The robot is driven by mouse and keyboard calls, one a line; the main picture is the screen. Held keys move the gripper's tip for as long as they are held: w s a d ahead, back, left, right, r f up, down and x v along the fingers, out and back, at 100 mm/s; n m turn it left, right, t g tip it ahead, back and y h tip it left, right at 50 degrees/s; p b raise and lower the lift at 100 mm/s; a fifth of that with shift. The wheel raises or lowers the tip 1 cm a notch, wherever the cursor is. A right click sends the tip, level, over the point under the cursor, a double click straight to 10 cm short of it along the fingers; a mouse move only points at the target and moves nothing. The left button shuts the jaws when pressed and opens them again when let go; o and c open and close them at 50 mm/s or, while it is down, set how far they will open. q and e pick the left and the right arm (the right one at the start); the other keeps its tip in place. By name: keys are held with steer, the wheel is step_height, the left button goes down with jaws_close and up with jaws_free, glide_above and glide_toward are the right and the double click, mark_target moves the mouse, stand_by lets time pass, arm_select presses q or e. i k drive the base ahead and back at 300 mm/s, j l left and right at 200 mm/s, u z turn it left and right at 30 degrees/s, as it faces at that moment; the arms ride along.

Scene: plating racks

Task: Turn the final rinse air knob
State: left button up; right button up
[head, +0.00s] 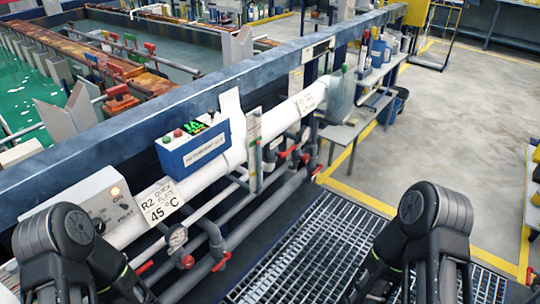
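No label that I can read as final rinse air shows, so I cannot tell which knob is the task's. A grey control box (88,208) at the lower left has a lit amber lamp, a dark knob and a label that seems to read HEAT. Several red valve handles (187,262) sit on the grey pipes below the white pipe. A round gauge (176,237) is beside them. Black links of both my arms show at the lower left and lower right. Neither gripper is in view.
A sign (161,203) reads R2, 45 °C. A metal grating (310,250) covers the floor. Open concrete floor (440,130) lies right. A side shelf (345,132) holds bottles.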

mark_target(305, 158)
steer(key=i+l+u, duration=0.2)
steer(key=u, duration=0.15)
steer(key=i+l+u, duration=0.15)
steer(key=l+u, duration=0.2)
steer(key=i+l+u, duration=0.1)
steer(key=l+u, duration=0.25)
steer(key=i+l+u, duration=0.15)
steer(key=l, duration=0.95)
steer(key=i+l+u, duration=0.2)
steer(key=l, duration=0.9)
steer(key=l+u, duration=0.15)
steer(key=l, duration=1.5)
steer(key=i+l, duration=0.1)
steer(key=l, duration=0.35)
